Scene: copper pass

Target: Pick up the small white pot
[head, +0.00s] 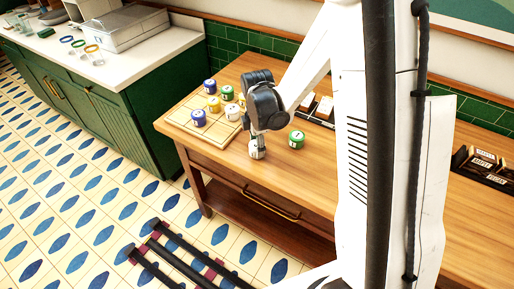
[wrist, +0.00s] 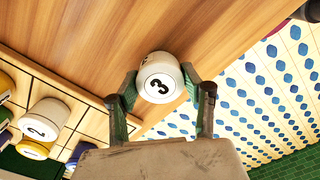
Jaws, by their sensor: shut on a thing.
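The small white pot (wrist: 160,78) has a black number 3 on its face and sits between the two fingers of my gripper (wrist: 160,98) in the wrist view. My gripper is shut on it. In the head view my gripper (head: 258,140) points down over the wooden table, with the white pot (head: 257,153) at its fingertips. The pot is at or just above the table top; I cannot tell whether it touches.
A board (head: 178,118) with several blue, green, yellow and white pots lies to the left on the table. A green pot (head: 296,139) stands close to the right of my gripper. A dark rack (head: 318,112) is farther back. The table's front edge is near.

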